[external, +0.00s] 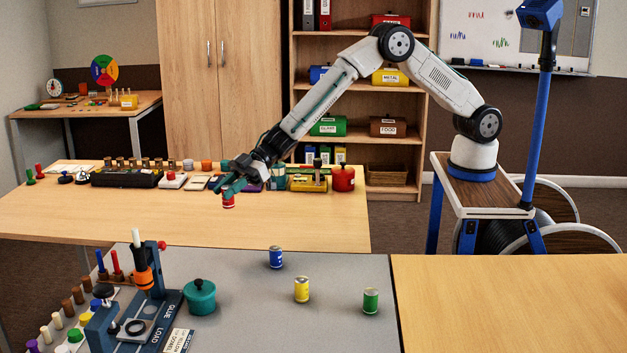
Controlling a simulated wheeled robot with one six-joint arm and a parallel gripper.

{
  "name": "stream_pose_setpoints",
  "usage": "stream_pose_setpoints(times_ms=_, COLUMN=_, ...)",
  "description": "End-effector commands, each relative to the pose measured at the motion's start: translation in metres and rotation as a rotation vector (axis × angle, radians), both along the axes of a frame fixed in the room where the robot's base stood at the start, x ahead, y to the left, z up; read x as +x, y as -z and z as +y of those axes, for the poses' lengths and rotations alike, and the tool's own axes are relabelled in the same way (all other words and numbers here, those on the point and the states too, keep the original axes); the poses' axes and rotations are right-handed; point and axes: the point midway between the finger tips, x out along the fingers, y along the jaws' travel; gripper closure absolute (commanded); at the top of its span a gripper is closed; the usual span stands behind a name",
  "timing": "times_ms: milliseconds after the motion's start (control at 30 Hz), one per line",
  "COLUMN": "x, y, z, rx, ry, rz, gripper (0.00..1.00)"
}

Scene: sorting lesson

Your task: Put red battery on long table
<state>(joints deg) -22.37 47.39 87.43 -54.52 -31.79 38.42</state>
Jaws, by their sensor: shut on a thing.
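The red battery (228,201) is a small red cylinder with a pale band, upright over the long wooden table (300,228). My gripper (229,188) reaches down from the right with its teal fingers shut on the battery's upper part. The fingers hide the battery's top. I cannot tell whether its bottom touches the tabletop or hangs just above it.
A row of items, with a red pot (343,179) and a yellow box (308,184), lines the table's back. Its front is clear. On the nearer grey surface (330,330) stand blue (276,257), yellow (301,289) and green (370,300) batteries, a teal pot (199,297) and a press.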

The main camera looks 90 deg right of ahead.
Motion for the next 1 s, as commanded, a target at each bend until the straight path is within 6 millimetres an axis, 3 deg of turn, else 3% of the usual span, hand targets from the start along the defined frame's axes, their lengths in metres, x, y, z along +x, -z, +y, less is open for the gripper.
stream_pose_setpoints(times_ms=33, x=-0.002, y=0.005, z=0.032, rx=0.0, ry=-0.034, rz=-0.001, gripper=0.96)
stream_pose_setpoints(times_ms=200, x=-0.015, y=0.017, z=0.124, rx=0.0, ry=-0.126, rz=-0.002, gripper=0.96)
stream_pose_setpoints(times_ms=400, x=-0.045, y=0.03, z=0.223, rx=0.0, ry=-0.216, rz=-0.003, gripper=0.96)
stream_pose_setpoints(times_ms=500, x=-0.062, y=0.035, z=0.262, rx=-0.001, ry=-0.253, rz=-0.004, gripper=0.96)
stream_pose_setpoints(times_ms=700, x=-0.084, y=0.04, z=0.307, rx=0.0, ry=-0.292, rz=-0.005, gripper=0.96)
stream_pose_setpoints(times_ms=833, x=-0.089, y=0.052, z=0.315, rx=-0.001, ry=-0.297, rz=-0.001, gripper=0.96)
stream_pose_setpoints(times_ms=1000, x=-0.09, y=0.085, z=0.316, rx=-0.002, ry=-0.298, rz=0.001, gripper=0.96)
